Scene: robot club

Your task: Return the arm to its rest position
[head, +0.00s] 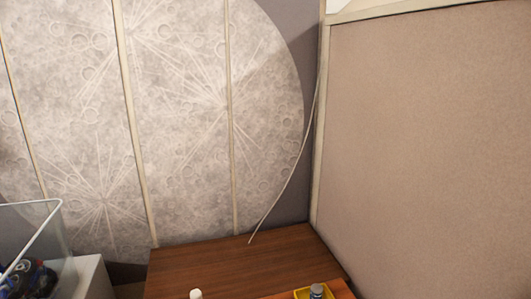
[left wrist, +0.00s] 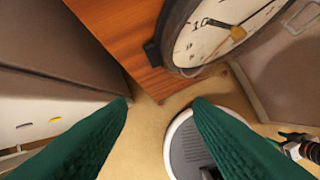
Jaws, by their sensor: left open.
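My left gripper (left wrist: 162,103) shows only in the left wrist view, as two green textured fingers. They are apart, with nothing between their tips. Beyond them are a beige floor (left wrist: 155,120) and the edge of a brown wooden surface (left wrist: 120,30). Neither gripper nor arm shows in the head view, so the arm's overall pose is hidden. My right gripper is not in view.
A round grey-and-white object (left wrist: 185,150) lies below the fingers. The head view shows a wooden tabletop (head: 230,265), a yellow container (head: 300,293), a white cap (head: 196,294) and a clear-walled case (head: 55,235).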

